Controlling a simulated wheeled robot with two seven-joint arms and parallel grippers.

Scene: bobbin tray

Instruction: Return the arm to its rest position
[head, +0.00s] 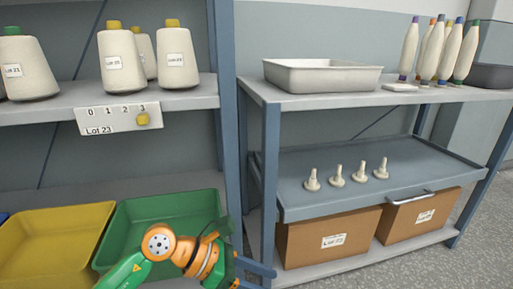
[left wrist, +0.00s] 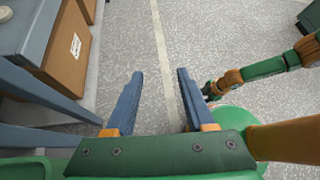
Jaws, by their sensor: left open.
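My left gripper (head: 262,274) is low in the head view, in front of the post between the two shelf units. Its blue fingers point right. Another green and orange arm, which appears to be my right one, enters that view from the right. Its dark end (left wrist: 208,91) is too small to show the state of its jaws.
A green bin (head: 117,217) and a yellow bin (head: 60,232) lie beside my left arm. The right unit has a metal tray (head: 321,63) on top, several pegs on a blue-grey tray shelf (head: 310,206), and cardboard boxes (head: 303,248) below. Cones stand upper left. Floor at right is clear.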

